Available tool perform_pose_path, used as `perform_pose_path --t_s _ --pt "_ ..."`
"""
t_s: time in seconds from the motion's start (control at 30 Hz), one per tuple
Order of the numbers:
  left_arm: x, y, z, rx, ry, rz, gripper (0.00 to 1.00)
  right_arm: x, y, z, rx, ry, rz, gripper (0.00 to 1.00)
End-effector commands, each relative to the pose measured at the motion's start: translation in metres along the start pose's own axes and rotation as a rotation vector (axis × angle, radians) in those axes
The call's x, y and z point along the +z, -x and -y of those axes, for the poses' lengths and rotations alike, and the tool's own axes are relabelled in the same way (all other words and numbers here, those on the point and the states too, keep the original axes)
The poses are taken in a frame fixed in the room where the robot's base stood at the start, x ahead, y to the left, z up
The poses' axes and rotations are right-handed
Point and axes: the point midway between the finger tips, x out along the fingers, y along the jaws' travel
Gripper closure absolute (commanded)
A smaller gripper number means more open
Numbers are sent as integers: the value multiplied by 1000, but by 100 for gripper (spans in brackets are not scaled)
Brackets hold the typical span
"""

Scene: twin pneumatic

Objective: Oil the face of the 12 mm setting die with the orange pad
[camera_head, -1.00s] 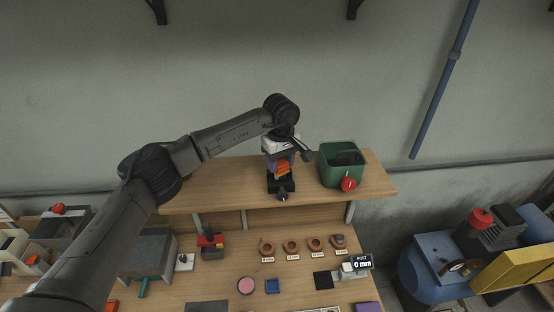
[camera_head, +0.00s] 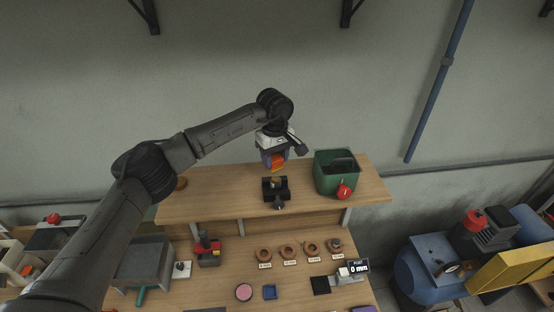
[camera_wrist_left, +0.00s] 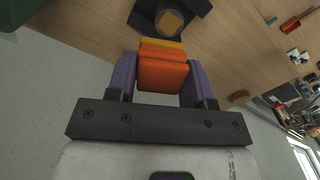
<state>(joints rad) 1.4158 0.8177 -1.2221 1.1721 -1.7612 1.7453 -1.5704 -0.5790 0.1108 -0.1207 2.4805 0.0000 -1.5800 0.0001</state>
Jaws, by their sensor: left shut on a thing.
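My left gripper (camera_head: 274,161) is shut on the orange pad (camera_head: 278,161) and holds it in the air above the shelf. In the left wrist view the pad (camera_wrist_left: 162,72) sits between the purple fingers, with a lighter orange layer at its far side. Beyond it, apart from it, a black fixture (camera_head: 270,190) stands on the shelf with a tan-brown face (camera_wrist_left: 169,22) in it. I cannot tell whether this is the 12 mm die or whether it is oiled. Several copper-brown rings (camera_head: 288,253) stand on the bench with labels too small to read. My right gripper is not in view.
A green bin (camera_head: 326,181) with a red knob (camera_head: 344,191) stands to the right of the fixture. A pink round pad (camera_head: 243,292), a blue square (camera_head: 269,292) and a readout (camera_head: 358,267) are on the bench below.

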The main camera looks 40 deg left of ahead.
Motion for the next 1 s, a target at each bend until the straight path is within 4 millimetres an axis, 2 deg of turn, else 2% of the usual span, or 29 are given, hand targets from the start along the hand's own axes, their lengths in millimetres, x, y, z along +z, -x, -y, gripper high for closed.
perform_pose_path --t_s 0.03,0.47,1.0 --pt "-1 10 1 2 2 0 72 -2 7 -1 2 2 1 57" --pt "-4 46 6 2 9 0 72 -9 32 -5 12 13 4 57" --pt "-5 47 6 2 11 0 72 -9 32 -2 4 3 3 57"
